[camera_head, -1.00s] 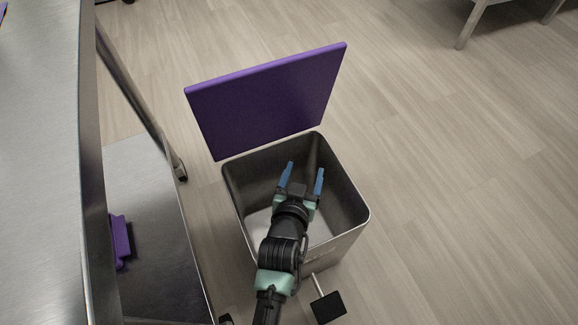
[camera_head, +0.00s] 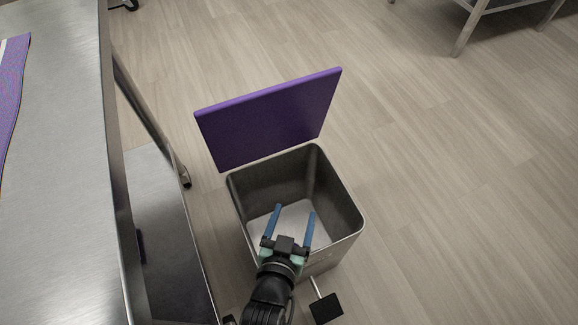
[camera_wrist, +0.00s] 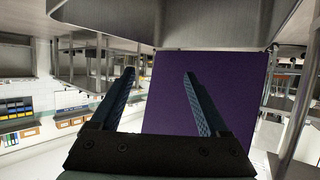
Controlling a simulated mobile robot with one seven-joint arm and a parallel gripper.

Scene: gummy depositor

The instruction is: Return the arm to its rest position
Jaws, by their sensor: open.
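My gripper (camera_head: 290,228) is open with nothing between its blue fingers, which also show in the wrist view (camera_wrist: 160,100). In the head view it is over the near side of a metal bin (camera_head: 345,190). The bin's purple lid (camera_head: 270,118) stands raised at the far side. The lid also fills the middle of the wrist view (camera_wrist: 165,80), beyond the fingers. The light floor of the bin shows between and beyond the fingers. Whether the gripper touches the bin rim cannot be told.
A steel table (camera_head: 50,190) with a lower shelf (camera_head: 165,220) runs along the left. A purple strip (camera_head: 12,90) lies on its top. The bin's black pedal (camera_head: 326,307) sticks out in front. Another table (camera_head: 480,20) stands at the far right. The floor on the right is clear.

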